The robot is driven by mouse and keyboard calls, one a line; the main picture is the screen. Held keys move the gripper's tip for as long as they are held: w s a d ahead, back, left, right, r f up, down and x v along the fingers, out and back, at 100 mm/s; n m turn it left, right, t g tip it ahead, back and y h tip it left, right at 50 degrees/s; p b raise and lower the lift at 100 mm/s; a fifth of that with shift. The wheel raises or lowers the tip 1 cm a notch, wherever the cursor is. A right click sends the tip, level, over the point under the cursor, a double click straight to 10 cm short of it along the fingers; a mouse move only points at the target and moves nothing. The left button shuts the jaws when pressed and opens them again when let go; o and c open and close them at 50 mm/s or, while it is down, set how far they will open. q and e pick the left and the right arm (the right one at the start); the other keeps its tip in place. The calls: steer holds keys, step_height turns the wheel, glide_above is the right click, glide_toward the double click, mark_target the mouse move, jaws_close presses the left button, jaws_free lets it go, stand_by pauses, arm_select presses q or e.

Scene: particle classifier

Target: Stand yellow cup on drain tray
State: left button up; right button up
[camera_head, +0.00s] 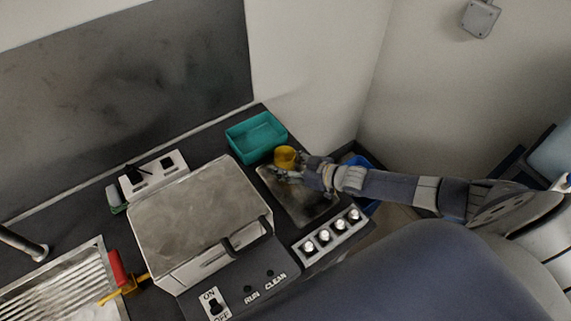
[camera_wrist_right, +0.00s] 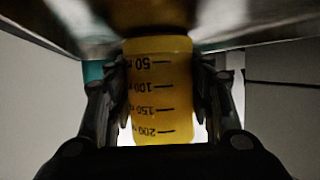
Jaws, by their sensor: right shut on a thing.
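The yellow cup (camera_head: 284,154) is in the jaws of my right gripper (camera_head: 288,170), just in front of the teal bin. The right wrist view shows the cup (camera_wrist_right: 160,95) with dark volume marks, upside down in the picture, between both fingers of the gripper (camera_wrist_right: 160,110). A dark metal tray (camera_head: 305,207) lies below and in front of the gripper. Its shiny surface seems to cross the top of the wrist view, close to the cup's base; I cannot tell whether they touch. A ribbed metal drainboard (camera_head: 62,286) is at the lower left. My left gripper is out of view.
A teal bin (camera_head: 243,137) stands behind the cup. A large metal-lidded machine (camera_head: 195,210) with a dark handle is left of the tray. Several small capped jars stand in a white rack (camera_head: 329,237) in front. A red-handled tool (camera_head: 118,268) is beside the drainboard.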

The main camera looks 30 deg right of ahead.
steer(key=o, duration=0.7)
steer(key=shift+f, duration=0.15)
steer(key=o, duration=0.5)
steer(key=shift+c, duration=0.2)
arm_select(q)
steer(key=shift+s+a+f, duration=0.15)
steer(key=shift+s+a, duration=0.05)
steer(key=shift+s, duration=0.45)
arm_select(e)
steer(key=shift+r, duration=0.3)
steer(key=p+v, duration=0.7)
steer(key=v, duration=0.4)
steer(key=shift+a+p, duration=0.1)
steer(key=shift+p, duration=0.25)
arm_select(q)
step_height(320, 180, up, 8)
arm_select(e)
steer(key=shift+s+d, duration=0.25)
steer(key=shift+s, duration=0.2)
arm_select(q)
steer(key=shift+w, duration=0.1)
